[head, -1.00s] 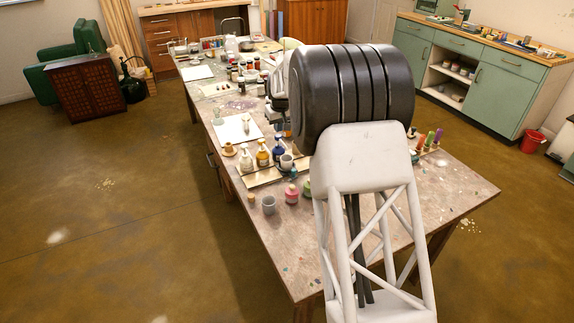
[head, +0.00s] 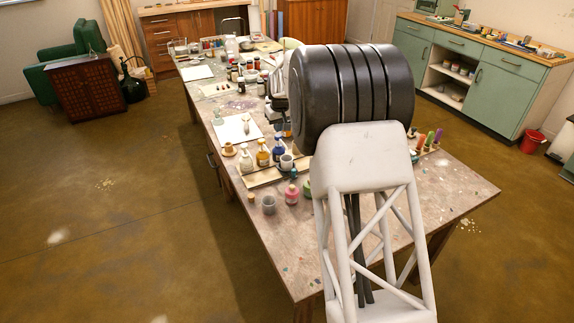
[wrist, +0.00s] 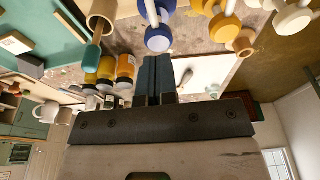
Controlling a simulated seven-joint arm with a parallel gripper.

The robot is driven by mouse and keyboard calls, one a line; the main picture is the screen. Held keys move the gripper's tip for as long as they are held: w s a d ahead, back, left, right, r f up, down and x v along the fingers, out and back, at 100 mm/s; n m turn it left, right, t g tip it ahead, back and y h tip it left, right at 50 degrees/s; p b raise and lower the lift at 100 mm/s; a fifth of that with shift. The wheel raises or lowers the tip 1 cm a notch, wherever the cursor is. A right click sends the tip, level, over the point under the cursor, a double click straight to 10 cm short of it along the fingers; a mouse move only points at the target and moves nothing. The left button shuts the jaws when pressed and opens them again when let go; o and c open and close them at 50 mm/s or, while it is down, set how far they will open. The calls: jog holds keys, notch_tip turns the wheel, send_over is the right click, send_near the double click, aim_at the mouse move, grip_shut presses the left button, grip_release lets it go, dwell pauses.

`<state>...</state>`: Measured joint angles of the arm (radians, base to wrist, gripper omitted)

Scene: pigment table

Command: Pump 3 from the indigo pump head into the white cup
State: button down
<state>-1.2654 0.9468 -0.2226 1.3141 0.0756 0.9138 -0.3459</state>
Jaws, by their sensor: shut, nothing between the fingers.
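The indigo pump bottle (head: 278,149) stands in a row on a pale board in the head view. Its blue ring and white pump head (wrist: 158,38) show in the wrist view, just beyond the fingertips. My gripper (wrist: 152,60) is shut and empty close to this pump head; I cannot tell whether it touches it. In the head view the fingers are hidden by my arm. A pale cup (head: 287,162), probably the white cup, stands right in front of the indigo bottle.
An amber pump bottle (head: 263,157) and a cream one (head: 246,161) stand left of the indigo bottle. A grey cup (head: 269,205) and a pink jar (head: 291,195) stand in front. Several colored bottles (wrist: 106,70) show left of my fingers. The table's near end is mostly clear.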

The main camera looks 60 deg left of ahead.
aim_at(278, 135)
jog(key=shift+f, duration=1.65)
dwell(0.5)
jog(key=shift+r, duration=1.55)
jog(key=shift+f, duration=1.75)
jog(key=shift+r, duration=1.8)
